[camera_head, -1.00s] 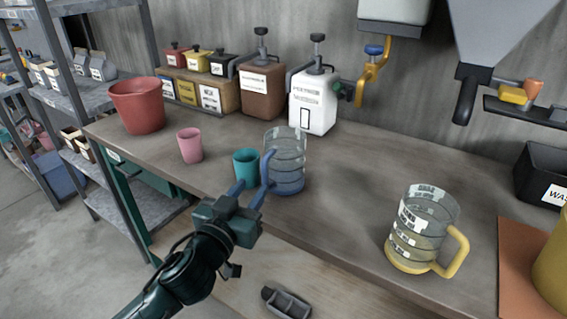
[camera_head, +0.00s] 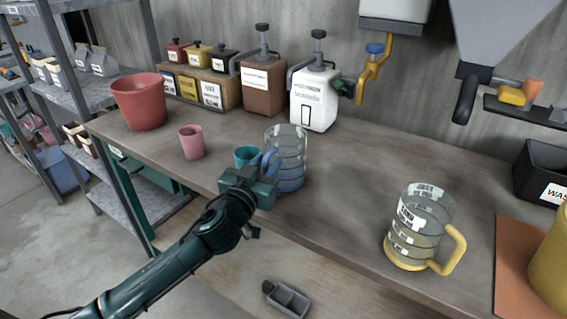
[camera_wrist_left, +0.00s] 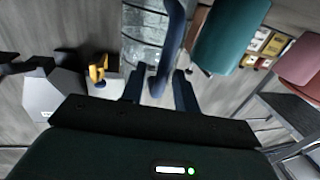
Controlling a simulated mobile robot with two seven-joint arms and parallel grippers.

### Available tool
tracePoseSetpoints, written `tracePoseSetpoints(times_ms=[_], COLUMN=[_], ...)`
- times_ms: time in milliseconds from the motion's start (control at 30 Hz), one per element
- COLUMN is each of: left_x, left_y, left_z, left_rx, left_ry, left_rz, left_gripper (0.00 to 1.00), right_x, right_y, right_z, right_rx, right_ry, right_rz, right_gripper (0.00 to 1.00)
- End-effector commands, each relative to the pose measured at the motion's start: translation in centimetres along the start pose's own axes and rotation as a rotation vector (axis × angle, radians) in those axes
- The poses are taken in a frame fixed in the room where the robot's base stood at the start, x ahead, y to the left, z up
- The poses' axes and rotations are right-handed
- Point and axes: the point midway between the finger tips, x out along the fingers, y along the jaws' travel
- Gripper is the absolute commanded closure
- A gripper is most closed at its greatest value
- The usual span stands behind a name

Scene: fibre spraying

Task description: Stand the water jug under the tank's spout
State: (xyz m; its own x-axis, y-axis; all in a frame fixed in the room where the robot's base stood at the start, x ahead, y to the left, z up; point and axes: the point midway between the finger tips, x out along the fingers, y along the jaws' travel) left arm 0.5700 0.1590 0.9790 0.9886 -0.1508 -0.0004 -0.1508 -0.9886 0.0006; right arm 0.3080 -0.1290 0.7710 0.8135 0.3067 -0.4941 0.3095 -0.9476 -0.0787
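A clear jug with a blue base and blue handle (camera_head: 290,174) stands upright on the workbench, its handle towards my left gripper. A second clear jug with a yellow base and handle (camera_head: 418,232) stands further right. At the top, a pale tank (camera_head: 395,10) has a yellow spout (camera_head: 366,80) with a blue knob. My left gripper (camera_head: 264,170) is at the blue handle. In the left wrist view, the fingers (camera_wrist_left: 158,88) are open on either side of the blue handle (camera_wrist_left: 170,45), with gaps showing. My right gripper is not in view.
A teal cup (camera_head: 246,155) stands close beside the blue jug, partly hidden by my gripper. A pink cup (camera_head: 191,142) and red bucket (camera_head: 139,103) are further left. A white pump container (camera_head: 314,98) stands behind. The workbench (camera_head: 350,180) is clear between the jugs.

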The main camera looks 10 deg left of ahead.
Motion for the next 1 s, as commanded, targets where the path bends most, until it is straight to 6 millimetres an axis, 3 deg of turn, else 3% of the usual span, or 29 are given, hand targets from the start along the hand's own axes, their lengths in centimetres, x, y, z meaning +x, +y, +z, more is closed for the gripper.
tracePoseSetpoints(times_ms=[367,833,1000], left_x=[0.0,0.0,0.0], left_y=[0.0,0.0,-0.1], left_z=[0.0,-0.2,-2.5], left_rx=[0.0,0.001,0.001], left_ry=[0.0,0.002,0.007], left_rz=[0.0,0.0,-0.001], left_gripper=[1.0,1.0,1.0], right_x=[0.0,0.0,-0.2], right_y=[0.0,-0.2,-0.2], right_z=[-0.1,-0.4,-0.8], right_rx=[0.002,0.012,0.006], right_ry=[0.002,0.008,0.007], right_rz=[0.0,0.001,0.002], right_gripper=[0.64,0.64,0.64])
